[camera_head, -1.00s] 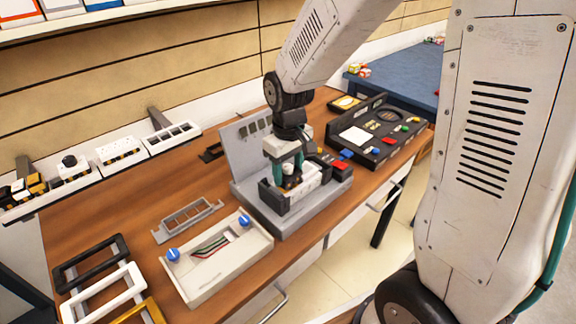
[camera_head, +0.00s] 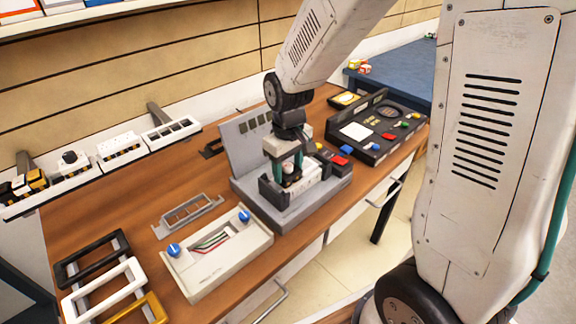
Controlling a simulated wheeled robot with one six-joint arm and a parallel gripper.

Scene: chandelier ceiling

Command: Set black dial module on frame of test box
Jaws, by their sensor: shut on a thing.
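My gripper (camera_head: 286,167), with green fingers, is low over the grey test box (camera_head: 305,210) near the middle of the table. It is shut on a small module (camera_head: 287,171), of which a dark upper part shows between the fingers. The fingers hide much of the module, so its dial is not clear. Under it is a pale frame (camera_head: 306,186) beside a black block on the test box. I cannot tell whether the module touches the frame. A grey plate with square openings (camera_head: 238,150) leans up behind.
A cream box with two blue knobs (camera_head: 222,262) is at the front left, near a grey frame (camera_head: 187,212). Black, white and gold frames (camera_head: 104,285) lie farther left. White trays with parts (camera_head: 121,150) line the wall. A black console (camera_head: 375,140) stands at right.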

